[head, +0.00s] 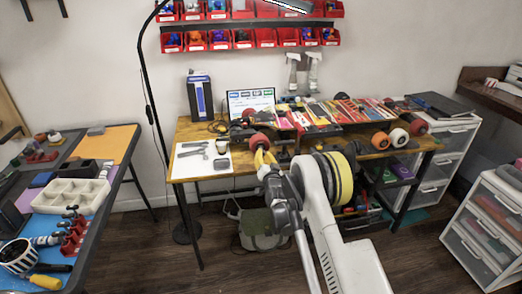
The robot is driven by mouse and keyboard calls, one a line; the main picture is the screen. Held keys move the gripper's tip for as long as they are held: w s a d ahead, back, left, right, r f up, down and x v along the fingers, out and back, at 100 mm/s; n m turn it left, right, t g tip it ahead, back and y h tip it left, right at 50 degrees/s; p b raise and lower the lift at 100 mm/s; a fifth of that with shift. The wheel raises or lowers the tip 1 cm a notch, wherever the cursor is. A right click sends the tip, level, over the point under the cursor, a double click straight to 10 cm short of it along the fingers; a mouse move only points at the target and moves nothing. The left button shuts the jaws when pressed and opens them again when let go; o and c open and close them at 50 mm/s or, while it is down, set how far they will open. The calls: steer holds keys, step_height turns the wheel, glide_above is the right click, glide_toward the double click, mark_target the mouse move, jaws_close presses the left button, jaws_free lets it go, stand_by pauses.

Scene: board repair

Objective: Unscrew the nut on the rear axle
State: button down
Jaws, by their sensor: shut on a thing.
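My gripper (265,158) has yellow fingers and is at the front edge of the wooden workbench (190,135), just below a red wheel (260,142). It looks shut at the wheel's front, on what I take to be the axle nut. The nut itself is too small and hidden by the fingers to make out. Skateboard parts lie along the bench behind the wheel. More wheels sit to the right: an orange one (380,141), a white one (399,138) and a red one (418,127). My arm covers part of the bench's front.
A white sheet with tools (190,165) and a cup (223,146) lie left of the gripper. A laptop (250,101) stands behind. Red bins (219,42) hang on the wall. A side table with a parts tray (72,194) is left; white drawers (470,250) are right.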

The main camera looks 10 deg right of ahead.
steer(key=s+r+p, duration=0.2)
steer(key=s+r, duration=0.3)
steer(key=r, duration=0.1)
steer(key=shift+s+r, duration=0.3)
stand_by(0.4)
